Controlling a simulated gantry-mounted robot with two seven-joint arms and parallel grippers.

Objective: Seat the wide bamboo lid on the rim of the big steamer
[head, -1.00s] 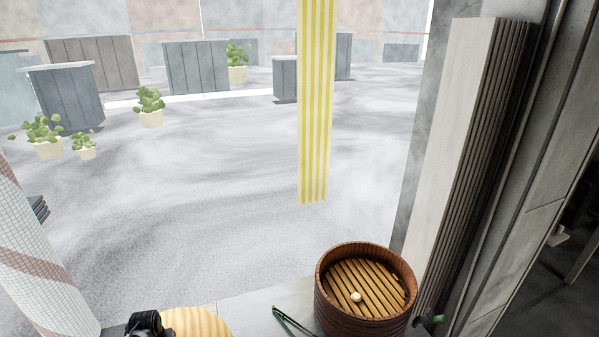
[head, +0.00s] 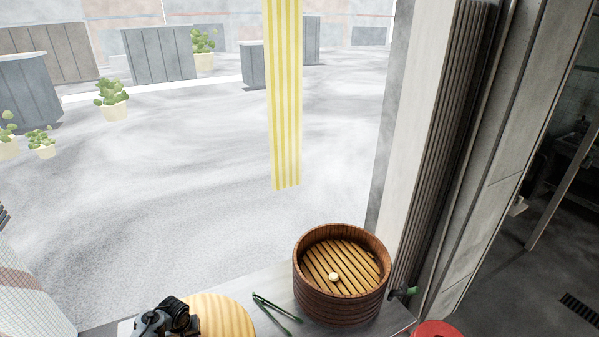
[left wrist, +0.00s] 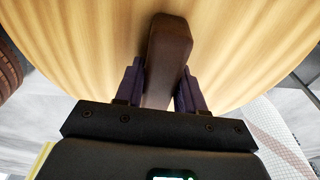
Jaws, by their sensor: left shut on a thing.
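The big steamer (head: 342,300) is a round dark-brown bamboo basket with a slatted floor, standing upright and open on the counter. A small pale ball (head: 333,277) lies on its slats. The wide bamboo lid (head: 228,316) is a pale striped disc to the left of the steamer, partly cut off by the lower edge. My left gripper (left wrist: 160,85) is shut on the lid's dark handle bar (left wrist: 168,50), one finger on each side. In the head view the left gripper (head: 180,318) is at the lid's left side. The right gripper is not in view.
Green tongs (head: 277,313) lie on the counter (head: 265,285) between lid and steamer. A red round object (head: 437,329) is at the lower right. A grey pillar and ribbed panel (head: 440,130) rise close behind the steamer's right. A yellow-striped banner (head: 283,100) hangs beyond the counter.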

